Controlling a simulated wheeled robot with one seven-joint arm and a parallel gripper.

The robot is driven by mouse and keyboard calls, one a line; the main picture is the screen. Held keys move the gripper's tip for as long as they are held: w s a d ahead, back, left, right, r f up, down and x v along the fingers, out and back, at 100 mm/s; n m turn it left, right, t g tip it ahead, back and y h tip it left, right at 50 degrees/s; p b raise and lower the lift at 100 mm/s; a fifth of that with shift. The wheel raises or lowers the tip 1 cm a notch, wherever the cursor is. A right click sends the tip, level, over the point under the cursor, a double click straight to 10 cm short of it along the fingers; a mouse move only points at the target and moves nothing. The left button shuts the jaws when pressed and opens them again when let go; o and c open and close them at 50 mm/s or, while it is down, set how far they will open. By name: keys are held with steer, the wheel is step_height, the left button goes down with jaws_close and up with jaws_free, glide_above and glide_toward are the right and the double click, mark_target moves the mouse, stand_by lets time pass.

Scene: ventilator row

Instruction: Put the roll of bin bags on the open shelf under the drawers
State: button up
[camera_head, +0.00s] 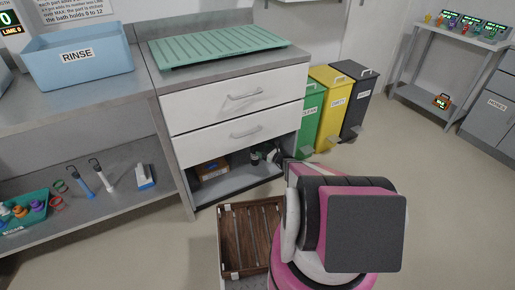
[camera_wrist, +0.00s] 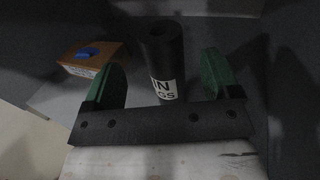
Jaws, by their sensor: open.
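The roll of bin bags (camera_wrist: 160,55) is a black cylinder with a white label, standing upright on the grey open shelf (camera_wrist: 60,100) under the drawers. In the head view the shelf (camera_head: 228,184) shows below two white drawers, and the roll is a small dark shape (camera_head: 255,159) near its right side. My gripper (camera_wrist: 163,72) is open, with one green finger on each side of the roll. Gaps show between the fingers and the roll. The roll's lower end is hidden behind the gripper's dark palm bar. In the head view my arm reaches into the shelf's right side.
A cardboard box (camera_head: 212,168) with a blue disc on it (camera_wrist: 89,52) stands left of the roll on the shelf. The drawer front (camera_head: 236,133) overhangs the shelf. Green, yellow and black bins (camera_head: 330,100) stand right of the cabinet. A slatted brown tray (camera_head: 236,240) lies below.

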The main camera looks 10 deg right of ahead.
steer(key=shift+v, duration=2.5)
